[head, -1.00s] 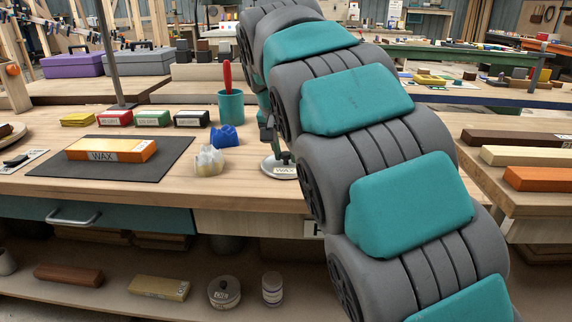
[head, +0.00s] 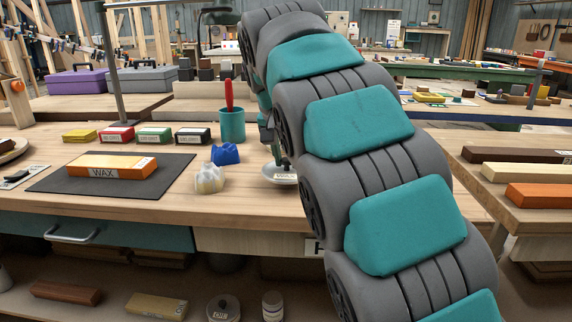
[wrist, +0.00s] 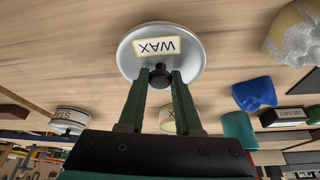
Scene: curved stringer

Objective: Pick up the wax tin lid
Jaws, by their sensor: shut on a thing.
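The wax tin lid (wrist: 187,70) is a round pale-grey disc with a cream WAX label and a dark knob. In the wrist view my gripper (wrist: 160,77) is shut on that knob, one green finger on each side. In the head view the lid (head: 279,180) shows at the bench's front part, partly behind my arm. It appears slightly raised above the wood. My gripper (head: 282,163) comes down on it from above and its fingertips are hard to make out there.
A white-grey lump (head: 210,179) and a blue lump (head: 225,154) sit left of the lid. A teal cup (head: 231,125) stands behind. An orange WAX block (head: 112,166) lies on a dark mat (head: 60,182). Bare wood lies in front of the lid.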

